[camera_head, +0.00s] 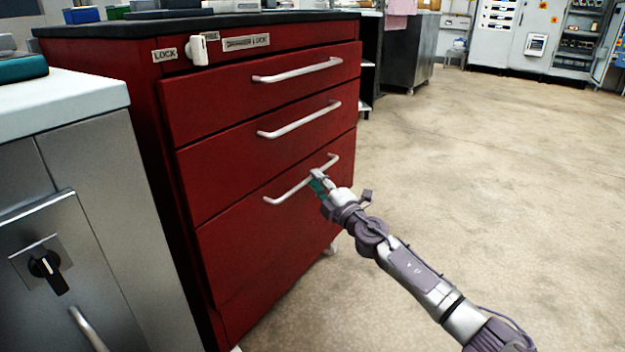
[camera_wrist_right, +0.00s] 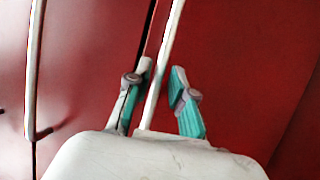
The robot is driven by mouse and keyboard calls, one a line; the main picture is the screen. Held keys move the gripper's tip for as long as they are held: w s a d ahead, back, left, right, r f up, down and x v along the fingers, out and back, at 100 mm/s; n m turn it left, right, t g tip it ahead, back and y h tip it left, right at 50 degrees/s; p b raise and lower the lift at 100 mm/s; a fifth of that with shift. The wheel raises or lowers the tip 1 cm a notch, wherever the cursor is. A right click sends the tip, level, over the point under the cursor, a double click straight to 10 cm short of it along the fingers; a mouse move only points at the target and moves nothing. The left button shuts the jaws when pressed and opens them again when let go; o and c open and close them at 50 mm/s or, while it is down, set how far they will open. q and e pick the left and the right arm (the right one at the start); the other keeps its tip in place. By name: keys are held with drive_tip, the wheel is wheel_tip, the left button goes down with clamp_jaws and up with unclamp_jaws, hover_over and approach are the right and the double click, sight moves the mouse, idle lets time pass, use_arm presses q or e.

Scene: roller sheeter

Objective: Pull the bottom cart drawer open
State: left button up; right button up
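The red cart (camera_head: 255,240) stands left of centre in the head view, with three drawers and pale bar handles. The bottom drawer (camera_head: 270,245) looks flush with the cart front. Its handle (camera_head: 285,194) has my right gripper (camera_head: 319,181) at its right half. In the right wrist view the bottom drawer's handle (camera_wrist_right: 157,85) runs between the two teal fingers of my right gripper (camera_wrist_right: 162,70). The left finger is close to the bar, and a gap shows between the bar and the right finger. The fingers are open around the handle. My left gripper is not in view.
The middle drawer handle (camera_head: 300,120) and top drawer handle (camera_head: 298,70) are above. A white lock latch (camera_head: 199,50) is at the cart's top. A steel cabinet (camera_head: 85,220) with a black knob stands close at left. The floor (camera_head: 480,170) at right is clear.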

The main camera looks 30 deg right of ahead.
drive_tip(key=shift+w+r, duration=0.2)
drive_tip(key=shift+w, duration=0.95)
drive_tip(key=shift+c, duration=0.4)
clamp_jaws()
